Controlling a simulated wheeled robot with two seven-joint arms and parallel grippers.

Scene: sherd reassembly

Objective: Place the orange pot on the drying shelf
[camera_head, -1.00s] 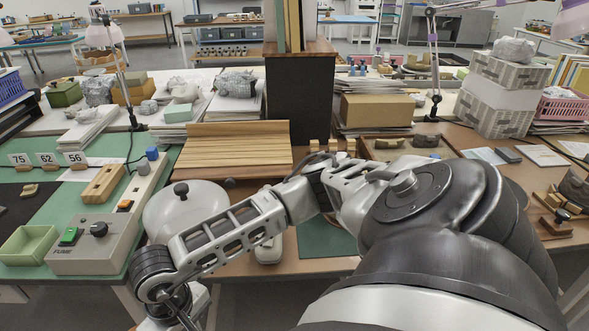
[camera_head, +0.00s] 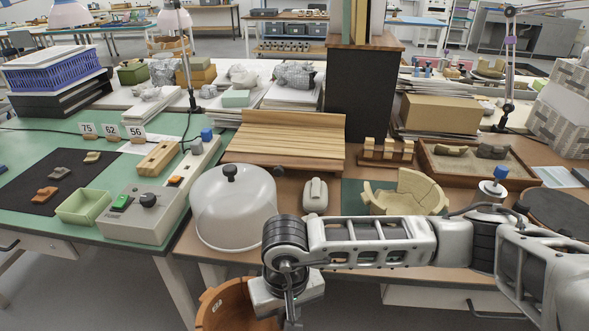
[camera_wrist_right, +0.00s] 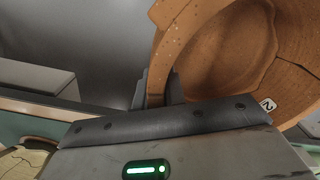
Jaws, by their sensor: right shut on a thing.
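The orange pot (camera_head: 228,308) hangs low in front of the table at the bottom of the head view, partly cut off by the frame. My right gripper (camera_head: 290,318) is at its right side. In the right wrist view, the fingers (camera_wrist_right: 160,88) are shut on the wall of the pot (camera_wrist_right: 215,65), which shows crack lines and a small white number tag. A slatted wooden shelf (camera_head: 285,140), seemingly the drying shelf, stands empty mid-table, beyond the pot. My left gripper is not in view.
A cream broken bowl (camera_head: 412,190) sits behind my right arm. A small white device (camera_head: 315,195) lies in front of the shelf.

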